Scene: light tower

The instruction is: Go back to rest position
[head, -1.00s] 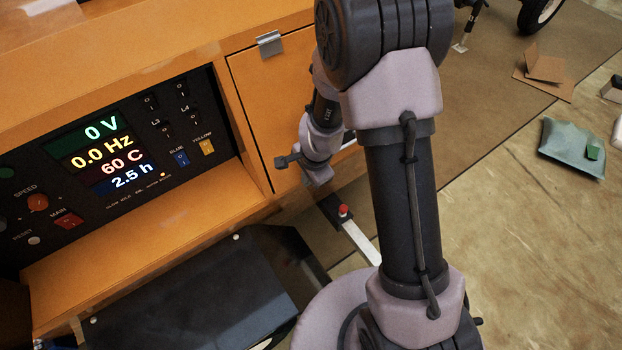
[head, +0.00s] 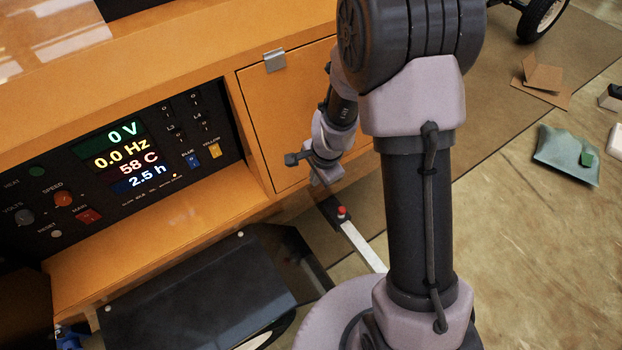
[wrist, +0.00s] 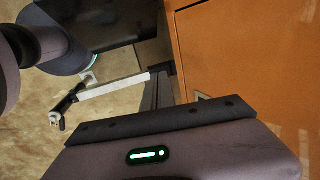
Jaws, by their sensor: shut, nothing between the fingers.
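My arm (head: 420,190) stands folded in the middle of the head view, with its upper joint at the top edge. My gripper (head: 322,168) hangs beside the orange cabinet door (head: 295,120), in front of its lower part. It is shut and holds nothing. In the wrist view the gripper's housing with a green light fills the bottom, and its dark fingers (wrist: 158,92) point up towards the floor beside the orange cabinet wall.
The orange cabinet's control panel (head: 130,165) at left reads 0 V, 0.0 Hz, 58 C and 2.5 h. A green packet (head: 566,155) and a cardboard piece (head: 541,80) lie on the floor at right. A wheel (head: 541,18) stands at top right. Floor at lower right is clear.

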